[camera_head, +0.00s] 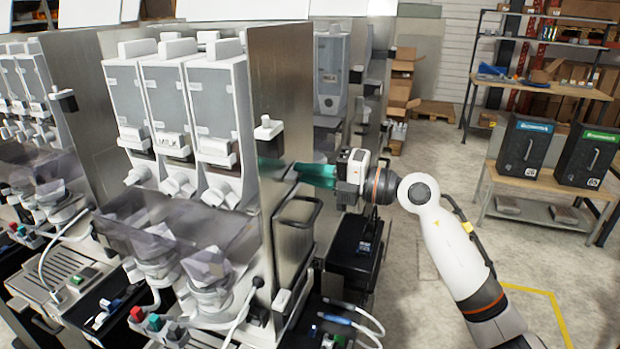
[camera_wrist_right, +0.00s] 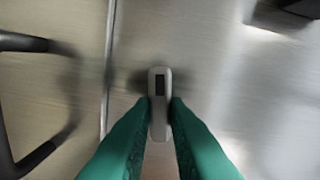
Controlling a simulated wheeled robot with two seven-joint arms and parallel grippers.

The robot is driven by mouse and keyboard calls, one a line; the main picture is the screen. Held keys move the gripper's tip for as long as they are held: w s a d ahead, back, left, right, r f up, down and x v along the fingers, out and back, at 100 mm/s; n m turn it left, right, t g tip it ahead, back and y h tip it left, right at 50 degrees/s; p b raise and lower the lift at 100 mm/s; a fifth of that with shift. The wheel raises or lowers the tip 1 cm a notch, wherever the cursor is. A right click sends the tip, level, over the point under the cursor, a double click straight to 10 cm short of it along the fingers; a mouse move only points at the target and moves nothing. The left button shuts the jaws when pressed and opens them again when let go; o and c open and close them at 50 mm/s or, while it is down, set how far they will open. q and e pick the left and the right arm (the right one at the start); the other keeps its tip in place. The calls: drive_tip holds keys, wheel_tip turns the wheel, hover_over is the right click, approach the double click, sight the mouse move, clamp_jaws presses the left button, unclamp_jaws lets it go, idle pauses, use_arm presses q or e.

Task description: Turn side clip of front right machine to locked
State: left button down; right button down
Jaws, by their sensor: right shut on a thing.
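The front right machine (camera_head: 214,100) has white canisters and a metal side panel (camera_head: 283,70). The side clip (camera_wrist_right: 159,88) is a small pale grey lever with a dark slot, on the panel in the right wrist view. It points lengthwise up and down in that view. I cannot tell from it whether it is locked. My right gripper (camera_head: 272,168) has teal fingers reaching the panel from the right. In the wrist view the fingers (camera_wrist_right: 159,112) are shut on the lower part of the clip, one on each side. In the head view the clip is hidden. My left gripper is not in view.
A white block (camera_head: 268,128) juts out just above the fingers. Open floor (camera_head: 440,160) lies to the right.

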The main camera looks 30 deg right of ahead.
drive_tip(key=shift+w+d+f+n+b, duration=0.15)
drive_tip(key=shift+f+n+b, duration=0.05)
drive_tip(key=shift+n+b, duration=2.25)
drive_tip(key=shift+w+d+f+n+b, duration=0.1)
drive_tip(key=shift+f+n+b, duration=0.15)
drive_tip(key=shift+n+b, duration=2.2)
drive_tip(key=shift+w+d+f+n+b, duration=0.2)
drive_tip(key=shift+n+b, duration=1.65)
drive_tip(key=shift+n, duration=1.45)
drive_tip(key=c, duration=1.4)
unclamp_jaws()
drive_tip(key=shift+r, duration=0.1)
